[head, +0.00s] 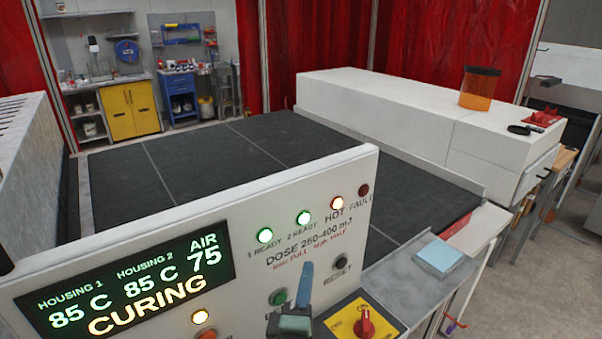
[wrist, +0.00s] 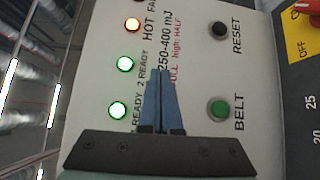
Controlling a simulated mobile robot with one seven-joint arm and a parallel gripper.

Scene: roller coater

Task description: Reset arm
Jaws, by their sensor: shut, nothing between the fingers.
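My gripper (head: 307,270) is in front of the control panel (head: 180,235), at its lower right part, in the head view. In the wrist view my gripper (wrist: 160,75) has its two blue fingers together and empty, pointing at the panel's printed text. The black RESET button (wrist: 219,30) and the green BELT button (wrist: 218,110) are to the right of the fingers there. The RESET button (head: 341,262) is also visible in the head view, right of my gripper. I cannot tell whether the fingertips touch the panel.
The display (head: 130,280) reads CURING, 85 C twice and AIR 75. Both READY lamps (head: 265,235) are green and the HOT lamp (head: 337,203) glows orange. A red rotary switch (head: 365,322) is right of my gripper. Behind lies a dark conveyor belt (head: 170,185); an amber jar (head: 479,90) stands on the white housing.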

